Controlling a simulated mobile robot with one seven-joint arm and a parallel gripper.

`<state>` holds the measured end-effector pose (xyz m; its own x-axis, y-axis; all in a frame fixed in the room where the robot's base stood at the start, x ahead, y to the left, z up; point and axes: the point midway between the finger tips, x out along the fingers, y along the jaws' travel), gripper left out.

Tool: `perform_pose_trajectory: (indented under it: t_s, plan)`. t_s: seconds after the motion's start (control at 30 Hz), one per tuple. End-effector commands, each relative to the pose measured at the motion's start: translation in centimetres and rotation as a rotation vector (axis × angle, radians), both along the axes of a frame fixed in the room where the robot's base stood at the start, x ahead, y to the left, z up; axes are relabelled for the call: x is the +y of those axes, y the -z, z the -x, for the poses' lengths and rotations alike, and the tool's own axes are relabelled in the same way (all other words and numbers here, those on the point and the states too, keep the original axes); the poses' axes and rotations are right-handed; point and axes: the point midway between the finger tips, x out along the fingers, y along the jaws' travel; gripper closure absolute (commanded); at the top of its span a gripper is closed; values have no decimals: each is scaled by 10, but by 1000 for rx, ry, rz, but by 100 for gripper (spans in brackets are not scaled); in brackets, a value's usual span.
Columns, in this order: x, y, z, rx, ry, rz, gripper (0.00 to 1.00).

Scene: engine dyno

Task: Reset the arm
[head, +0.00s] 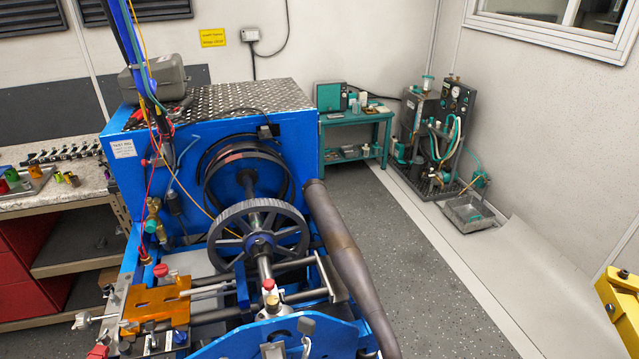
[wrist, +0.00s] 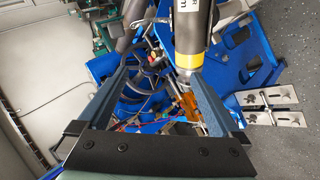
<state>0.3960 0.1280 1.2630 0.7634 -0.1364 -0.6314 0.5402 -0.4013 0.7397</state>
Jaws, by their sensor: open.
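My gripper (wrist: 158,60) shows in the wrist view with its two dark blue-grey fingers spread wide apart. It is open, and nothing is held between the fingers. Behind the fingers is the blue engine rig, with an orange part (wrist: 186,101) showing near the right finger. My gripper does not show in the head view. There the blue dyno rig (head: 290,150) fills the middle, with a large dark spoked wheel (head: 258,232) on its shaft.
A dark exhaust pipe (head: 343,252) slopes down the rig's right side. A workbench (head: 50,212) stands at left, a teal table (head: 352,118) and a pump unit (head: 440,130) at the back. A yellow frame (head: 622,305) is at lower right. The grey floor (head: 450,290) between is clear.

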Motion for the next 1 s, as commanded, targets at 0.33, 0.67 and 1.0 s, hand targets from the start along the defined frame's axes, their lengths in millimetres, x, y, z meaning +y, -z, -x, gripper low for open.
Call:
perform_pose_trajectory:
  t_s: [0.33, 0.67, 1.0]
  plan:
    - [-43, -208, -120, -782, 57, -818, 0]
    - [-121, -367, -59, -1332, -157, -1210, 0]
    - [-129, -386, -42, -1399, -208, -1253, 0]
